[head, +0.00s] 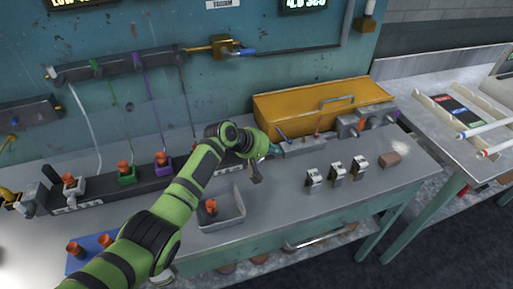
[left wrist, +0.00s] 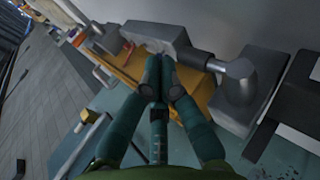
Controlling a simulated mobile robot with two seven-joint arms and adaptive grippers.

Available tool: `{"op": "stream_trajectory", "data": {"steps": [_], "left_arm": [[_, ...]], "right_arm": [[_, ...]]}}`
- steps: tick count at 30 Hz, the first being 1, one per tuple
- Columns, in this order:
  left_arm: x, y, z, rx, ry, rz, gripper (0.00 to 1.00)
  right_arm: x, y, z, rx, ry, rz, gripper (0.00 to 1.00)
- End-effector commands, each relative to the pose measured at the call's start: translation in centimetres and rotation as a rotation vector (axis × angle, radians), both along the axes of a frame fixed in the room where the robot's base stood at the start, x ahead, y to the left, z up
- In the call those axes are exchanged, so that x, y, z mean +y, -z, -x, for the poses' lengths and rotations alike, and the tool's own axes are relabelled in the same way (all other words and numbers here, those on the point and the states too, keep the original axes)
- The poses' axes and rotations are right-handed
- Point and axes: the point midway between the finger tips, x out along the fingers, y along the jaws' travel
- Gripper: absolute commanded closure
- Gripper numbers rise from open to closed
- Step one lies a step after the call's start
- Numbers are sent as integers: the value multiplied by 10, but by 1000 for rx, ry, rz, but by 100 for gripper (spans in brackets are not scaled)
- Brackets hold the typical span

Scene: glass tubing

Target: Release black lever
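My left gripper (head: 268,152) reaches over the bench to the left end of a grey fixture (head: 303,146) in front of the yellow box. In the left wrist view, the fingers of my left gripper (left wrist: 162,72) converge and their tips look together. No object shows clearly between them. A grey block with a rounded metal knob (left wrist: 240,80) is close beyond and right of the fingertips. I cannot pick out the black lever for certain; it may be hidden by the fingers. A small dark part hangs below the gripper in the head view. My right gripper is not in view.
The yellow box (head: 300,108) stands behind the fixture. A grey tray (head: 222,222) holding an orange-topped piece lies near my forearm.

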Motion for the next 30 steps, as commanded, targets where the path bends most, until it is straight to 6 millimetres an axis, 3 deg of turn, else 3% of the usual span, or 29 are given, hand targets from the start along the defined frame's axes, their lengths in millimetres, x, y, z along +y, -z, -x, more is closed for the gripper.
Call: {"op": "stream_trajectory", "data": {"steps": [11,18,20,30], "left_arm": [[0,-9,1,2,0,0,100],[-2,-49,1,1,-3,1,100],[-3,-52,2,-5,0,2,100],[-7,-117,15,-5,-3,0,100]], "right_arm": [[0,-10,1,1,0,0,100],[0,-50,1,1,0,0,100],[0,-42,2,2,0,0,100],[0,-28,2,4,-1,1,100]]}}
